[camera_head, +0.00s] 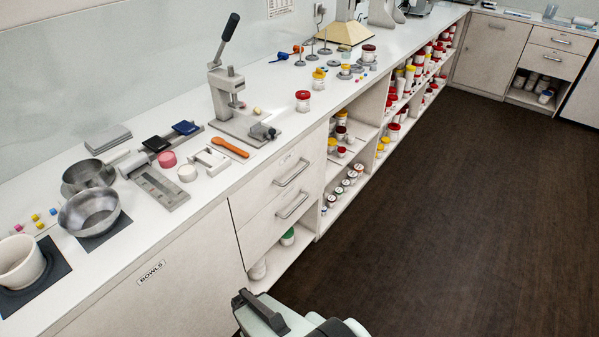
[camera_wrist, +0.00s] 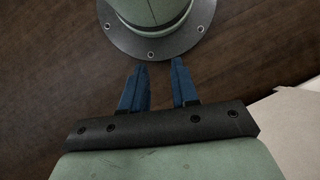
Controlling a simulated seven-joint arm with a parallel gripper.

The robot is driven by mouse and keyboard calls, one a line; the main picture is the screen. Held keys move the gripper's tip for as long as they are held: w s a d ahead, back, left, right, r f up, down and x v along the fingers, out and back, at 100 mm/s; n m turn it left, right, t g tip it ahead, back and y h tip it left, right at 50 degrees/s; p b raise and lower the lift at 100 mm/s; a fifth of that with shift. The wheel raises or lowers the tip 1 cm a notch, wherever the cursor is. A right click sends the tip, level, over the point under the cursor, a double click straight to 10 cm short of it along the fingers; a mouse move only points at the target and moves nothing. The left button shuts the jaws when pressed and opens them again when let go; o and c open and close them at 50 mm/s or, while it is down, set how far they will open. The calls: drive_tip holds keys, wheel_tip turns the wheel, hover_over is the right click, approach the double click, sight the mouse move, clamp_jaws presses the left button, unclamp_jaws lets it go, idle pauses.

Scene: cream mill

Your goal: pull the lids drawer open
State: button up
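Two stacked drawers sit in the cabinet front in the head view. The upper drawer (camera_head: 262,187) and the lower drawer (camera_head: 262,228) each have a metal bar handle, and both look closed. A small label on the upper drawer is too small to read, so I cannot tell which is the lids drawer. My gripper (camera_wrist: 158,66) shows in the wrist view with its two blue fingers apart and nothing between them, above the dark floor. In the head view, part of my arm is at the bottom edge, in front of and below the drawers.
The white counter (camera_head: 135,225) above carries steel bowls, a lever press (camera_head: 228,95) and an orange tool (camera_head: 230,147). An open shelf under the drawers holds a green-lidded jar (camera_head: 288,237). Open shelves with jars continue to the right. The dark floor (camera_head: 430,220) is clear.

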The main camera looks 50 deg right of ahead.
drive_tip(key=w+d+r+m+t+y, duration=0.1)
drive_tip(key=d+r+m+t, duration=0.15)
drive_tip(key=d, duration=0.75)
drive_tip(key=w+d+r+m+t, duration=0.15)
drive_tip(key=d+r+m, duration=0.25)
drive_tip(key=d, duration=0.7)
drive_tip(key=s+d+r+m+t+h, duration=0.1)
drive_tip(key=d+r+m+t, duration=0.2)
drive_tip(key=d+r, duration=0.45)
drive_tip(key=s+d+r+m+t, duration=0.2)
drive_tip(key=d+r+m+t, duration=0.2)
drive_tip(key=d, duration=0.7)
drive_tip(key=t+h, duration=0.2)
drive_tip(key=t, duration=0.8)
approach(300, 170)
drive_tip(key=shift+m, duration=0.35)
drive_tip(key=x, duration=1)
drive_tip(key=shift+f, duration=0.3)
clamp_jaws()
